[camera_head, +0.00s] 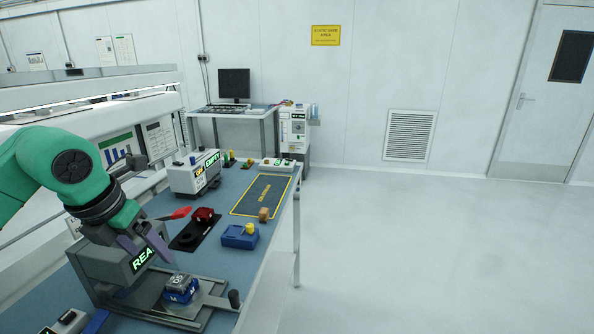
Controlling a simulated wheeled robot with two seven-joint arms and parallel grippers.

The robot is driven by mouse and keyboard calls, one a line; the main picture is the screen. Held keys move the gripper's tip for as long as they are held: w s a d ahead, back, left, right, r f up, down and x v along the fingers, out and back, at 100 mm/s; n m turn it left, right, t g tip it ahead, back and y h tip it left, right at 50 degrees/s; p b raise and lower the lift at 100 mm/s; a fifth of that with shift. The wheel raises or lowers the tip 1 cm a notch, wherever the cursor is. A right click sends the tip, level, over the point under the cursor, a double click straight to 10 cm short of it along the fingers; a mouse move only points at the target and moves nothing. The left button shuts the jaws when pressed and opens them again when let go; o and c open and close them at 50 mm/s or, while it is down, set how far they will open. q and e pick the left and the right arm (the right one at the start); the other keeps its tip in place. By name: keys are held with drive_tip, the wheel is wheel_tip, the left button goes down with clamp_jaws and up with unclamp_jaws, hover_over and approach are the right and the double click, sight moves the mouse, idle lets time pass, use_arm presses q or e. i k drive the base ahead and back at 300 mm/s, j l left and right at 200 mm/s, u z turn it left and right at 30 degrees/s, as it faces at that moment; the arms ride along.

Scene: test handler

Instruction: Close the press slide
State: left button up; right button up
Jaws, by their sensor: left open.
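The press (98,268) is a grey housing at the lower left of the bench. Its lit display, partly hidden by my gripper, shows letters starting "REA". The metal slide (208,303) extends from its front, toward the right bench edge. A blue block with a grey top (179,287) sits on the slide. A dark knob (234,298) stands upright at the slide's outer end. My left gripper (150,252) is open, fingers pointing down, in front of the press display and above and left of the block. I cannot tell whether it touches the press. My right gripper is out of view.
A yellow-outlined mat (262,190) and a white device (190,178) lie farther back. The floor on the right is clear.

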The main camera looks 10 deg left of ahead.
sight(200, 297)
drive_tip(key=k+l, duration=0.45)
drive_tip(key=l, duration=0.3)
drive_tip(key=k+l, duration=0.25)
drive_tip(key=l, duration=0.1)
